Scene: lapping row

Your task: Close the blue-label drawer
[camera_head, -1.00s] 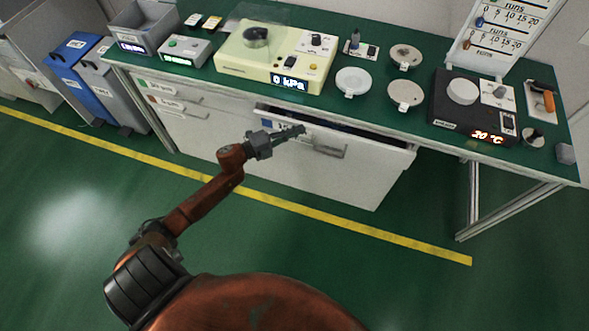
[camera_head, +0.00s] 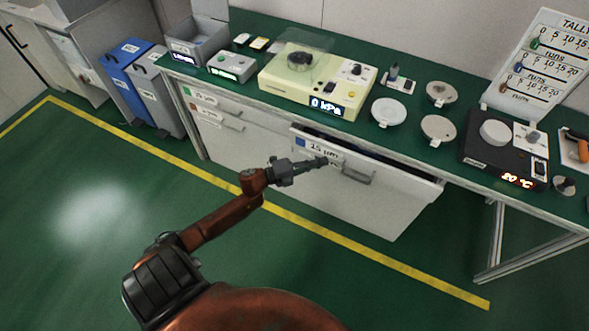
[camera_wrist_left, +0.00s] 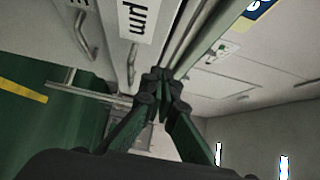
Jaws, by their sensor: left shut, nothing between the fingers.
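The blue-label drawer (camera_head: 390,203) under the green bench is pulled out, with a dark gap behind its top edge. Its blue mark and the white "15 µm" label (camera_head: 318,149) are at the front's upper left, left of its bar handle (camera_head: 358,176). My left gripper (camera_head: 322,161) is shut and empty in front of the drawer face, between label and handle. I cannot tell whether it touches. In the left wrist view, the shut fingers (camera_wrist_left: 165,85) are close to the label (camera_wrist_left: 138,18). My right gripper is not in view.
Other drawers (camera_head: 225,122) on the left look shut. The bench top holds a pressure device (camera_head: 285,93), a hot plate (camera_head: 477,160) and several dishes. Bins (camera_head: 130,75) stand at the left. The green floor in front is clear.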

